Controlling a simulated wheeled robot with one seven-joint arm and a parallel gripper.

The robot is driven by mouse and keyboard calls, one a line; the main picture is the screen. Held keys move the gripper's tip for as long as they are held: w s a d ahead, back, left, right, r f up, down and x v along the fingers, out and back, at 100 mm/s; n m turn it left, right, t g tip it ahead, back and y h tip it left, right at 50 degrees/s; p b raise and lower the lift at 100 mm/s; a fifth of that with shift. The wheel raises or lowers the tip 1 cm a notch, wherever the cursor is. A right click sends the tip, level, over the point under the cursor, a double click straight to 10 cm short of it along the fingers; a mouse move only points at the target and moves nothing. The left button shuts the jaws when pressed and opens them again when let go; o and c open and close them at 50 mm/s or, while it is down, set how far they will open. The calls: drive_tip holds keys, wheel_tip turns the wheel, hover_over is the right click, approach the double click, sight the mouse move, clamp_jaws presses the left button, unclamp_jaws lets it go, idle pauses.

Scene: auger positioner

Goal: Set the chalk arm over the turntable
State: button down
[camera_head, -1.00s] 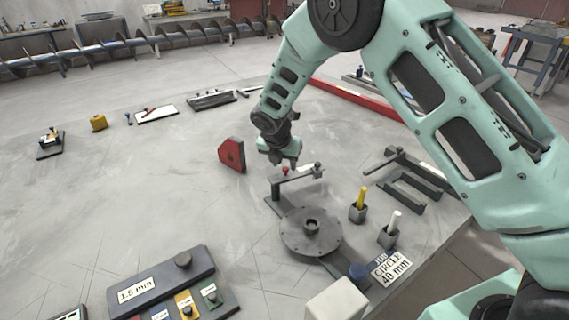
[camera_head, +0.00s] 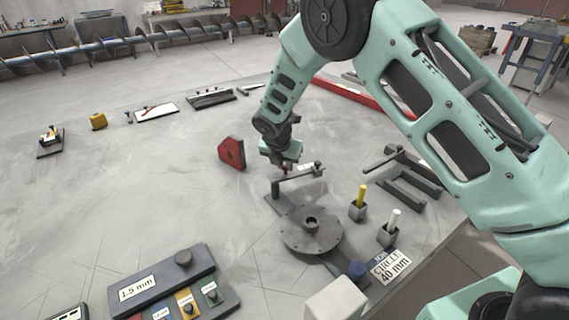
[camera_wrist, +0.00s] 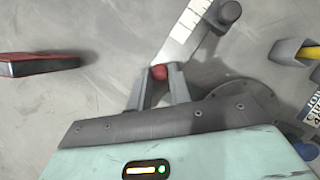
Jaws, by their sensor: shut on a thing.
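The chalk arm (camera_head: 305,172) is a grey bar with a white marked scale, carried on a post behind and left of the turntable. Its scale strip and dark end knob (camera_wrist: 229,12) show in the wrist view. The round grey turntable (camera_head: 311,235) with a central hub lies in front; part of its disc (camera_wrist: 240,97) shows in the wrist view. My gripper (camera_wrist: 160,84) is shut on the red knob (camera_wrist: 159,72) of the chalk arm. In the head view my gripper (camera_head: 284,170) is at the arm's post end, and the knob is mostly hidden.
A yellow chalk holder (camera_head: 357,210) and a white chalk holder (camera_head: 387,236) stand right of the turntable, near a "CIRCLE 40 mm" card (camera_head: 391,267). A red wedge-shaped block (camera_head: 232,153) stands left of my gripper. A dark bracket (camera_head: 405,180) lies at right.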

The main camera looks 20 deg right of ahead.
drive_tip(key=m, duration=0.2)
drive_tip(key=s+m+g+h, duration=0.1)
drive_tip(key=m, duration=0.1)
drive_tip(key=shift+s+p, duration=0.1)
drive_tip(key=shift+p, duration=0.2)
drive_tip(key=shift+s+a+m+g, duration=0.4)
drive_tip(key=shift+m+g, duration=0.35)
drive_tip(key=shift+m, duration=1.2)
drive_tip(key=shift+s+a+m+g, duration=0.2)
drive_tip(key=shift+s+m+g, duration=0.45)
drive_tip(key=shift+m, duration=1.35)
drive_tip(key=shift+s+a+m+g, duration=0.3)
drive_tip(key=shift+m+g, duration=0.6)
drive_tip(key=shift+m, duration=1.05)
drive_tip(key=c, duration=1.3)
unclamp_jaws()
